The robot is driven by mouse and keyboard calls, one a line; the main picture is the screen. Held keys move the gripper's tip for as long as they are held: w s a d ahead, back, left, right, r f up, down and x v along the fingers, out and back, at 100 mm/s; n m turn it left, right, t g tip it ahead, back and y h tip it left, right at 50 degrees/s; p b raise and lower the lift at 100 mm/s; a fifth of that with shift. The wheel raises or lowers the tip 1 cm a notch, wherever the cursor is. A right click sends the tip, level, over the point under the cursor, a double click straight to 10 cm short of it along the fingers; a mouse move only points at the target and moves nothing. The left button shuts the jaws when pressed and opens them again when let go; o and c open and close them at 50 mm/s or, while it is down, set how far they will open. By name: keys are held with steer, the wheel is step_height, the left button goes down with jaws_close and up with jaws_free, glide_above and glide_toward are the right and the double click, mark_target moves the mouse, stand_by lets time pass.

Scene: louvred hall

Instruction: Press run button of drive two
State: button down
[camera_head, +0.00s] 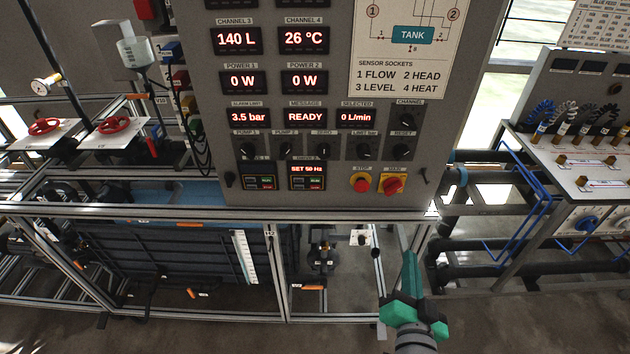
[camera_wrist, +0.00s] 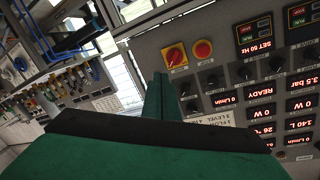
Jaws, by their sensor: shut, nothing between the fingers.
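The drive two unit (camera_head: 307,177) is a small dark box low on the grey control panel, with a lit "SET 50 Hz" display and small green and red buttons below it. The same unit shows upside down in the wrist view (camera_wrist: 254,36), at the upper right. A similar drive unit (camera_head: 258,177) is left of it.
A red stop button (camera_head: 360,182) on yellow and a red rotary switch (camera_head: 391,184) sit right of drive two. Dark knobs line the row above. A metal frame rail (camera_head: 200,211) runs below the panel. A socket bench (camera_head: 590,165) stands at the right.

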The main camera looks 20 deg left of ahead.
steer(key=s+f+g+h, duration=0.1)
steer(key=s+f+h, duration=0.2)
steer(key=s+f, duration=1.2)
steer(key=s+a+n, duration=0.2)
steer(key=s, duration=0.7)
steer(key=s+a+n, duration=0.2)
steer(key=s+a, duration=0.1)
steer(key=s, duration=0.5)
steer(key=shift+s, duration=0.4)
steer(key=shift+f, duration=0.1)
